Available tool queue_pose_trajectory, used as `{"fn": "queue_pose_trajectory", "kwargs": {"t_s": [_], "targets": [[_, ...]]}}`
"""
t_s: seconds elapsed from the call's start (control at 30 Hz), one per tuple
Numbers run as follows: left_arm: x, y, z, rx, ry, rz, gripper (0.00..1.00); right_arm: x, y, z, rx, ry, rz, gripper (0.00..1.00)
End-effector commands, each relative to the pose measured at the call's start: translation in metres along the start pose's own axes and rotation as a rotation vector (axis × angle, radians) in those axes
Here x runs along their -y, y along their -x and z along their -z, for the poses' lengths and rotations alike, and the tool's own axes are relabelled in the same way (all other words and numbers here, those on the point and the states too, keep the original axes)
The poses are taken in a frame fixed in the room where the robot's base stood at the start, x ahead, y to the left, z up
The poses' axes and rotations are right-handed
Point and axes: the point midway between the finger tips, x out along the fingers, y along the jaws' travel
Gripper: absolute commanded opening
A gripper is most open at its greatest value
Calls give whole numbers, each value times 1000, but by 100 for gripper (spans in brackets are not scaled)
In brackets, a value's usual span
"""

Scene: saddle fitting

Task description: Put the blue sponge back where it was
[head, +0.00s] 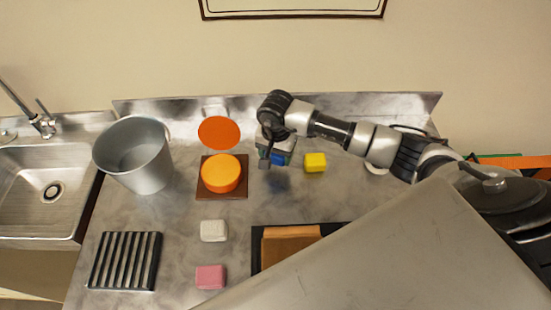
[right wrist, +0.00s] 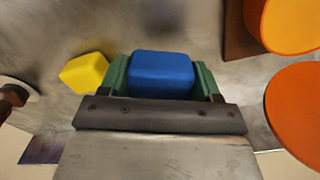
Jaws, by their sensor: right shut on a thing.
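The blue sponge (right wrist: 162,74) sits between the two green fingertips of my right gripper (right wrist: 163,80), which is shut on it. In the head view the blue sponge (head: 279,159) shows only in part under my right gripper (head: 277,148), near the back of the metal counter. The gripper hides much of it. Whether the sponge touches the counter, I cannot tell. The yellow sponge (head: 315,162) lies just right of it, apart from it. It also shows in the right wrist view (right wrist: 84,73). My left gripper is not in view.
An orange round block (head: 221,174) sits on a brown board (head: 208,193), left of the gripper, below an orange disc (head: 219,132). A white sponge (head: 214,231) and a pink sponge (head: 210,277) lie nearer. A bucket (head: 144,173) and a ribbed rack (head: 125,261) stand left.

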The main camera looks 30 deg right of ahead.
Motion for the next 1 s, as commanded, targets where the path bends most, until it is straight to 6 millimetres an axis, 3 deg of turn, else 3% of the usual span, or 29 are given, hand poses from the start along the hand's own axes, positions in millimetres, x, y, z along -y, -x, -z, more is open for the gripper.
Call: {"fn": "queue_pose_trajectory", "kwargs": {"t_s": [0.33, 0.73, 0.77, 0.9, 1.0], "targets": [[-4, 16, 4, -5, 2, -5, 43, 2, -38, 0, 2, -1, -1, 37], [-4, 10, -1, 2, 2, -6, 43, 2, -45, 1, -1, 0, 1, 37], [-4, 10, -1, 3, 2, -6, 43, 2, -45, 1, -1, 0, 1, 64], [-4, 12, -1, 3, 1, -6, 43, 2, -44, 1, 0, -1, 1, 86], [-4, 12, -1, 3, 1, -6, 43, 2, -44, 1, 0, -1, 1, 88]]}}
